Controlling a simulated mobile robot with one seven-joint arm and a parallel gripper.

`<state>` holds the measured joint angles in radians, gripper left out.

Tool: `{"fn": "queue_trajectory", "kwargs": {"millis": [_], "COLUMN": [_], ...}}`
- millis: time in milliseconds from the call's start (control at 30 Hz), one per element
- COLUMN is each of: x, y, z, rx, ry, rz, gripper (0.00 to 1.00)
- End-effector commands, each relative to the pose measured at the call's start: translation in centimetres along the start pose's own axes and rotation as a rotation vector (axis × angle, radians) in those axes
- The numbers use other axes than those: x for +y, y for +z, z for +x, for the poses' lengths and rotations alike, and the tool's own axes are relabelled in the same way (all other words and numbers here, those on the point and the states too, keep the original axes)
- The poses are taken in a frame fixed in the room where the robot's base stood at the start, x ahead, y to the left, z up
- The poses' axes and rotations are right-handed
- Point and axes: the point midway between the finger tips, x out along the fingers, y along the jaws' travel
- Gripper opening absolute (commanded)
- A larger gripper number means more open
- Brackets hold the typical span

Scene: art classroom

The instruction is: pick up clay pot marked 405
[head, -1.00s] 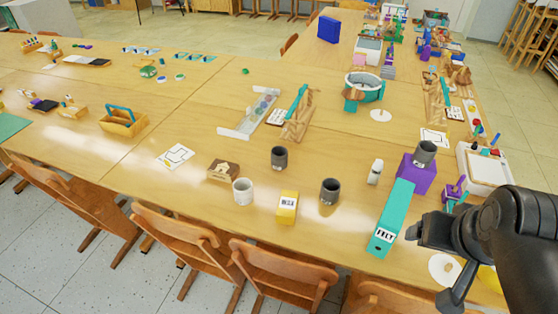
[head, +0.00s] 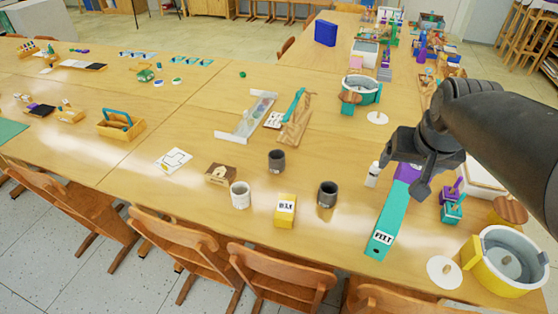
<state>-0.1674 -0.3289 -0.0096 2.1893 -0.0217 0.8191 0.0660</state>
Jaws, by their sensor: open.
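Three pots stand upright on the table in the head view: a dark grey pot (head: 277,160), a dark grey pot nearer the front (head: 327,194) and a whitish pot (head: 240,195). Their markings are too small to read, so I cannot tell which is marked 405. Another grey pot on the purple box (head: 408,172) is now hidden behind my gripper and arm. My gripper (head: 406,174) is open, in front of the purple box in the picture. Nothing shows held in it; part of the space between its fingers is hard to see.
A yellow box (head: 285,209) stands between the whitish and front grey pots.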

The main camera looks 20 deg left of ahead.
Motion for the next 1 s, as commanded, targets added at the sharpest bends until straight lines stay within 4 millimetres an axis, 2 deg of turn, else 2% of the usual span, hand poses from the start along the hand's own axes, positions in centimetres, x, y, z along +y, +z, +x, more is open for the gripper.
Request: {"fn": "queue_trajectory", "kwargs": {"millis": [33, 200, 367, 500, 733, 1000], "x": [-0.9, -4.0, -7.5, -11.0, -17.5, -25.9], "y": [-1.6, -6.2, -9.9, -12.6, -15.3, -15.8], "z": [1.1, 4.6, 8.6, 12.6, 20.0, 29.4], "rx": [-0.008, -0.019, -0.030, -0.039, -0.051, -0.066], "ry": [-0.007, -0.025, -0.041, -0.055, -0.075, -0.098], "rz": [-0.014, -0.049, -0.084, -0.114, -0.168, -0.233], "gripper": [0.81, 0.81, 0.81, 0.81, 0.81, 0.81]}}
